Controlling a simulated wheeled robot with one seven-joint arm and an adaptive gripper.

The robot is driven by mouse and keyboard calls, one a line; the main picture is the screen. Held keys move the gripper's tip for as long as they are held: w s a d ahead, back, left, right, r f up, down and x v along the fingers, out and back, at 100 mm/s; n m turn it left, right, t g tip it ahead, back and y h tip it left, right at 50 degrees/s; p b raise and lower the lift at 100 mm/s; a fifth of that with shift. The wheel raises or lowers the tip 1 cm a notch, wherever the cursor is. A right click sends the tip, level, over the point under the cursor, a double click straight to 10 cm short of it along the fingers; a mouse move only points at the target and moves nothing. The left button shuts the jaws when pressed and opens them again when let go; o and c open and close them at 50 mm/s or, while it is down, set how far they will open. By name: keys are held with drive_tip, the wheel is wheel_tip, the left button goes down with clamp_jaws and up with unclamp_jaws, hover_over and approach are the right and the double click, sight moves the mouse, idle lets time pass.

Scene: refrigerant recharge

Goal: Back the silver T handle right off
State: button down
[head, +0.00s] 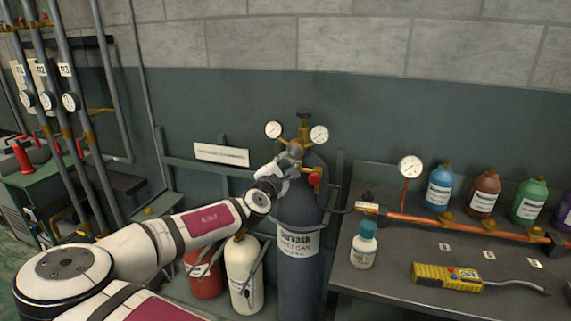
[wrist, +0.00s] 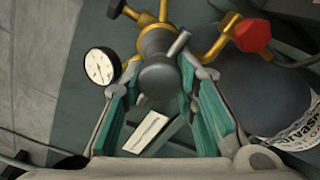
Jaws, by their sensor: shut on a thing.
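The silver-grey T handle (wrist: 158,76) shows in the wrist view at the front of the brass regulator (wrist: 148,20), with a short pale bar beside it. My gripper (wrist: 162,84) has its teal-padded fingers on either side of the handle and is shut on it. In the head view my gripper (head: 273,172) reaches the regulator (head: 303,135) from the lower left. The handle (head: 291,152) is small there and partly hidden by the gripper. The regulator sits on top of a dark gas cylinder (head: 299,215). How far the handle is turned cannot be told.
Two round gauges flank the regulator, left (head: 273,129) and right (head: 319,134). A red knob (head: 315,179) is close on the right. Red (head: 204,272) and cream (head: 243,275) cylinders stand below my arm. A bench (head: 385,283) with bottles and copper pipe is at right.

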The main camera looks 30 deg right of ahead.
drive_tip(key=shift+d+n, duration=0.1)
drive_tip(key=shift+n, duration=0.3)
drive_tip(key=c, duration=1.2)
unclamp_jaws()
drive_tip(key=shift+c, duration=0.2)
drive_tip(key=v, duration=1.2)
drive_tip(key=shift+s, duration=0.1)
